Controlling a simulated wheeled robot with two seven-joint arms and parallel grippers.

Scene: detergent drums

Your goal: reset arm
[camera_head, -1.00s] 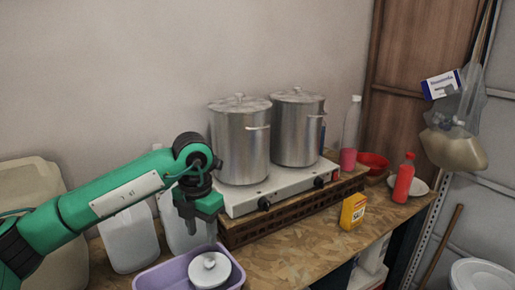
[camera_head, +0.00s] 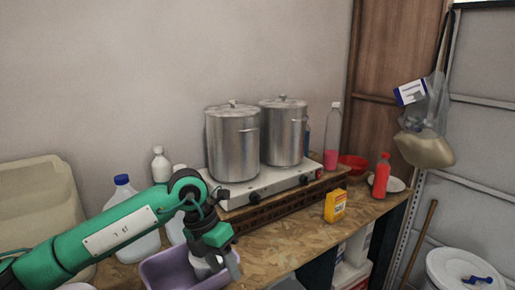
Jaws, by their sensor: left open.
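My left arm comes in from the left, and my left gripper (camera_head: 224,265) points down over the right part of a purple tub (camera_head: 165,272) at the bottom of the view. The gripper is open, with its fingers around or just in front of a white round object (camera_head: 202,268) in the tub; I cannot tell if they touch it. The gripper hides part of this object and of the tub's rim. My right gripper is not in view.
Two steel pots (camera_head: 232,145) stand on a white stove (camera_head: 265,185) behind the gripper. Plastic jugs (camera_head: 140,243) stand behind my arm. A yellow box (camera_head: 335,205) and a red bottle (camera_head: 381,176) stand to the right. The wooden counter (camera_head: 275,250) right of the tub is clear.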

